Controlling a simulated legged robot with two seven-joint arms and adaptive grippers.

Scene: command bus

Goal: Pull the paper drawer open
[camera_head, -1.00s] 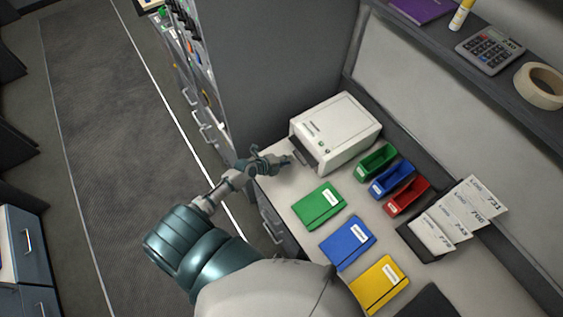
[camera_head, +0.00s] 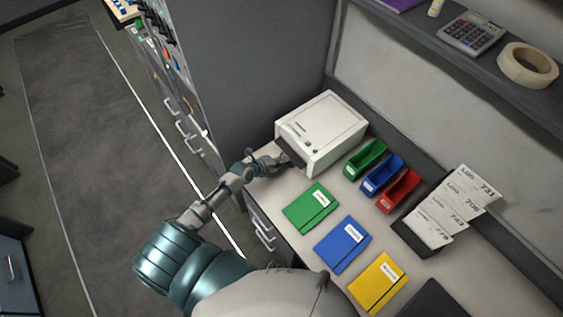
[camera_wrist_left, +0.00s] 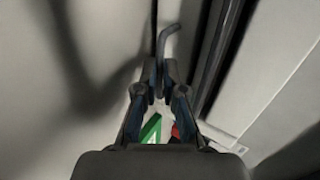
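The white printer (camera_head: 322,128) stands at the far left end of the desk. The paper drawer (camera_head: 290,151) is the dark low part in its left front side. My left gripper (camera_head: 284,161) is right at that front, low over the desk, and partly covers the drawer. In the left wrist view my left gripper's fingers (camera_wrist_left: 160,82) come close together beside a thin bent grey bar (camera_wrist_left: 167,38), which looks like a handle. I cannot tell whether they grip it. My right gripper is in neither view.
Green (camera_head: 310,208), blue (camera_head: 344,244) and yellow (camera_head: 378,283) folders lie on the desk near my left arm. Green (camera_head: 365,160), blue (camera_head: 382,176) and red (camera_head: 399,191) bins stand right of the printer. A tall grey partition (camera_head: 240,80) rises behind. The floor left of the desk is clear.

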